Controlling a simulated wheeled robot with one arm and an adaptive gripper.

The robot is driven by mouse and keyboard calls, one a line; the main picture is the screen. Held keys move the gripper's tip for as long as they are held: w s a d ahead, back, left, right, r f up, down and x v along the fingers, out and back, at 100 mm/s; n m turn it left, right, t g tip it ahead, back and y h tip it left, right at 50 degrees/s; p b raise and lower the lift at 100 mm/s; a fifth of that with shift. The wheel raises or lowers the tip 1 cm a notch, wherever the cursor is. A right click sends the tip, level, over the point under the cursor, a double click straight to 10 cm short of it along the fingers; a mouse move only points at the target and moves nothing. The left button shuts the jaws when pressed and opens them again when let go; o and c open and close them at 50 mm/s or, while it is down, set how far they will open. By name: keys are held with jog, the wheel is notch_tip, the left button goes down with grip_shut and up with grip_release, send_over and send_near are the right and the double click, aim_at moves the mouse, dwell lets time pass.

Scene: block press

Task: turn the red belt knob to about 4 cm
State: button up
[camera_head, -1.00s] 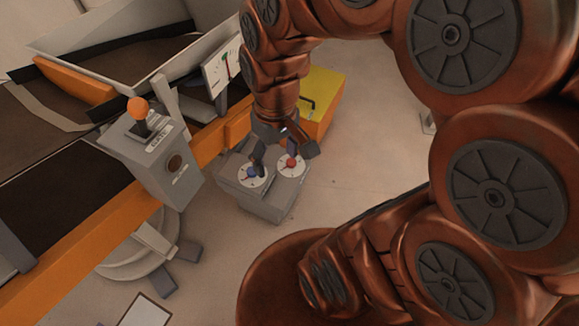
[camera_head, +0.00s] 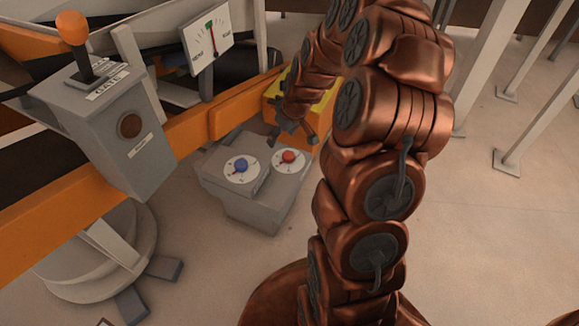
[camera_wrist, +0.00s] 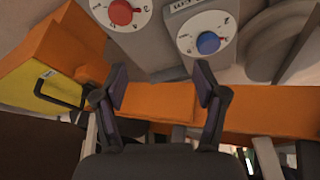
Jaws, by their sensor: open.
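The red knob (camera_head: 289,156) sits on a white dial with marks, on the right of a grey box (camera_head: 250,208). The blue knob (camera_head: 241,165) sits on a like dial to its left. My gripper (camera_head: 292,140) is behind the red knob in the head view, apart from it. In the wrist view my gripper (camera_wrist: 160,92) is open with nothing between its fingers. There the red knob (camera_wrist: 121,12) is at the top, left of the blue knob (camera_wrist: 208,43), both beyond the fingertips. The red pointer's exact reading is too small to tell.
A grey post with an orange-topped lever (camera_head: 72,28) stands at the left beside the orange conveyor rail (camera_head: 195,125). A gauge (camera_head: 208,38) with a green and red needle stands behind. A yellow box (camera_head: 275,92) is close behind my gripper.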

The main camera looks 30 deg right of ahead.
jog(key=b, duration=0.4)
send_near(289, 155)
jog(key=f, duration=0.2)
jog(key=shift+t+h, duration=0.3)
jog(key=shift+a+b+x, duration=0.2)
jog(key=shift+b+x, duration=0.35)
jog(key=shift+x, duration=1.25)
jog(key=shift+a+b+x, duration=0.2)
jog(key=shift+b+x, duration=0.3)
jog(key=shift+x, duration=1.3)
jog(key=shift+w+r, duration=0.15)
jog(key=c, duration=1.1)
